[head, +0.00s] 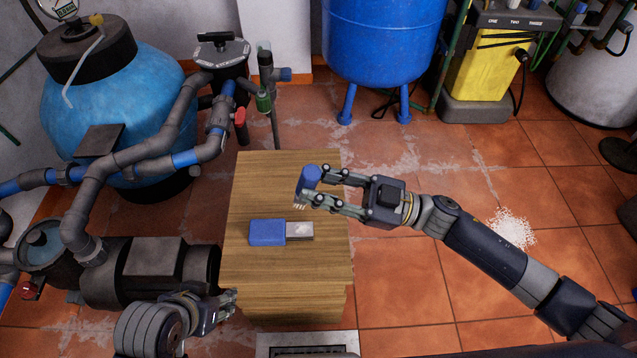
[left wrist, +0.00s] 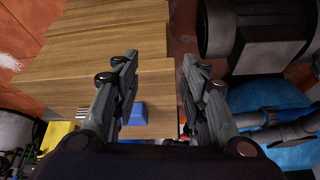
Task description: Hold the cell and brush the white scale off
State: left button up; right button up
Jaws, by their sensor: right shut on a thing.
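The cell (head: 267,232) lies flat on the wooden table. It has a blue body on the left and a grey end (head: 299,231) with a white patch of scale on it. Its blue part (left wrist: 138,114) also shows in the left wrist view. The brush (head: 310,177) has a blue handle and pale bristles pointing down. My right gripper (head: 314,184) is shut on the brush, holding it above the table behind the cell. My left gripper (head: 232,298) is low at the table's front left corner, apart from the cell. In the left wrist view its fingers (left wrist: 158,62) are apart and empty.
The wooden table (head: 245,185) is otherwise clear. A black pump (head: 150,265) and grey pipes stand close on its left. A light-blue tank (head: 130,95) and a dark-blue tank (head: 383,40) stand behind. White grains (head: 512,229) lie on the tiled floor at right.

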pick_arm(q)
jog(key=w+t, duration=0.1)
jog(key=w, duration=0.1)
jog(key=w+d+r+t+b, duration=0.1)
jog(key=w+r+t, duration=0.1)
jog(key=w, duration=0.1)
jog(key=shift+w+d+r+h, duration=0.2)
jog(key=shift+w+d+h, duration=0.15)
jog(key=shift+d+h, duration=0.05)
jog(key=w+d+r+t+h+b, duration=0.1)
jog(key=w+r+t, duration=0.3)
jog(key=r, duration=0.4)
jog(key=w+d+r+t+h+b, duration=0.2)
jog(key=w+d+r+t+b, duration=0.1)
jog(key=r+t, duration=0.3)
jog(key=shift+w+d+r+m, duration=0.25)
jog(key=shift+w+r+m, duration=0.15)
jog(key=shift+w+r, duration=0.5)
pick_arm(e)
notch_tip(320, 180, down, 8)
pick_arm(q)
jog(key=shift+s+r, duration=0.15)
